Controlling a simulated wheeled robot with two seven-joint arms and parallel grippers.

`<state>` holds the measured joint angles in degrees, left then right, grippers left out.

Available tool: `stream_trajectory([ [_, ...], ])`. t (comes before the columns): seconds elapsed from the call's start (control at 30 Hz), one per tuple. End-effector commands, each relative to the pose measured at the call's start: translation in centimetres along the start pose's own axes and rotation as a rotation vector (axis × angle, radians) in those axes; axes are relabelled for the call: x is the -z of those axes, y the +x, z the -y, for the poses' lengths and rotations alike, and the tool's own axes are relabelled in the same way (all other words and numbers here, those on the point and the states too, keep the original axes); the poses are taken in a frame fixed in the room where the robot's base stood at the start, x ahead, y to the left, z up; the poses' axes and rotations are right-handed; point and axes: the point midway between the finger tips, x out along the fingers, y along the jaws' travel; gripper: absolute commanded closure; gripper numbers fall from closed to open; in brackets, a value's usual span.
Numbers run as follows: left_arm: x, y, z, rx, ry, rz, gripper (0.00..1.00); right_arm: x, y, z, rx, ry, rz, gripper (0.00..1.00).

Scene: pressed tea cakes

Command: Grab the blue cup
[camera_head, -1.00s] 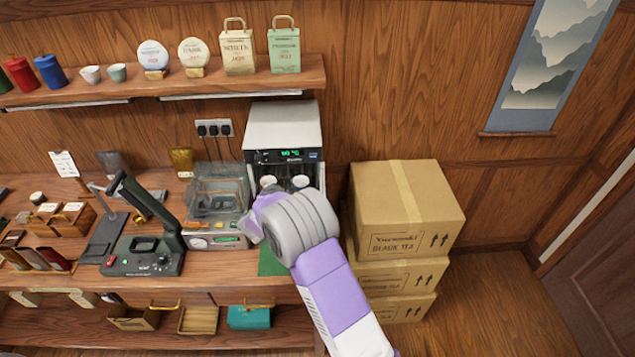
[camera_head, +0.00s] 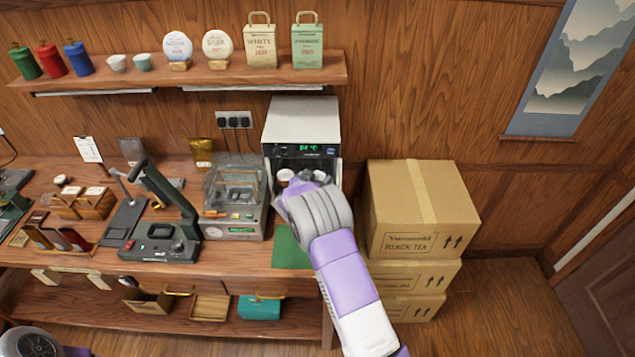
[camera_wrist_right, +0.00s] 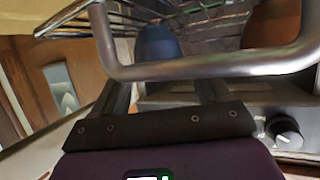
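The blue cup (camera_wrist_right: 157,42) stands on a wire rack in the right wrist view, behind a metal bar that crosses in front of it. In the head view, two pale-rimmed cups show in the open front of the white warmer (camera_head: 302,122); which one is blue cannot be told there. My right gripper (camera_wrist_right: 163,84) is open, with its dark fingers apart and nothing visible between them. The bar hides the finger ends. The cup is ahead, roughly between the fingers. In the head view my right wrist covers the gripper. My left gripper is not in view.
A reddish-brown cup (camera_wrist_right: 271,25) stands right of the blue one. A black knob (camera_wrist_right: 287,135) is at the lower right. Stacked cartons (camera_head: 420,210) stand right of the warmer; a sealing machine (camera_head: 236,200) stands left. A green mat (camera_head: 290,250) lies in front.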

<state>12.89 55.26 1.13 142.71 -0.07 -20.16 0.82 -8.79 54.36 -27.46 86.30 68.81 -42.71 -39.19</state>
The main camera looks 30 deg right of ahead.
Motion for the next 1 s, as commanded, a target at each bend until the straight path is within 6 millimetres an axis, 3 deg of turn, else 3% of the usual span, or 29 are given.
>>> stream_trajectory([
  [0.03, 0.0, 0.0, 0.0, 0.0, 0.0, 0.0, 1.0, 0.0, 0.0, 0.0, 0.0, 0.0, 0.0, 0.33],
  [0.3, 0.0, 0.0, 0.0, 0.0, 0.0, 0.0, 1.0, 0.0, 0.0, 0.0, 0.0, 0.0, -0.001, 0.72],
  [0.57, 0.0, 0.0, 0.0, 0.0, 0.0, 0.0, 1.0, 0.2, -0.1, 0.0, 0.0, 0.0, -0.001, 0.72],
  [0.77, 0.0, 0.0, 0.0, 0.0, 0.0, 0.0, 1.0, 1.5, -0.6, 0.1, 0.002, 0.003, -0.002, 0.72],
  [0.9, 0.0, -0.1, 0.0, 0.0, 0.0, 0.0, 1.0, 3.4, -1.4, 0.1, 0.002, 0.004, -0.003, 0.72],
  [1.0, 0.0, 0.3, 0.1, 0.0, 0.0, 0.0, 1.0, 2.5, -3.1, 0.2, 0.004, -0.003, 0.003, 0.72],
])
